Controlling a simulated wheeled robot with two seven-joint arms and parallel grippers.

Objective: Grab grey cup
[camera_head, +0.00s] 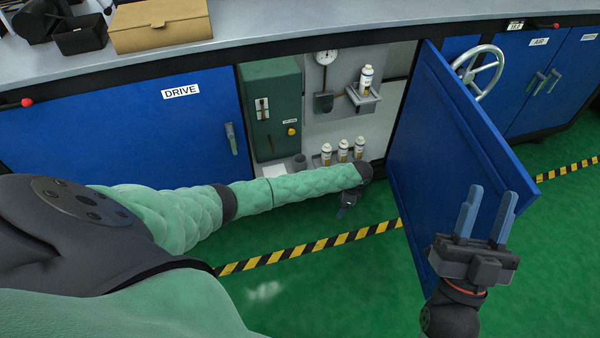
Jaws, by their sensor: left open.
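A small grey cylinder that looks like the grey cup (300,161) stands low in the open cabinet, right of the green box and left of the bottles. My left arm reaches across in front of the cabinet and partly covers its lower opening. My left gripper (347,206) is small and dark at the arm's end, pointing down in front of the cabinet, below and right of the cup and apart from it. It is open; I see nothing in it. My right gripper (486,212) is open and empty, fingers up, in front of the open blue door.
The blue door (440,150) stands swung open on the right. Several white bottles (343,151) stand right of the cup, and one stands on a small shelf (365,94) above. A green box (270,100) fills the cabinet's left. Green floor with striped tape (300,249) is free.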

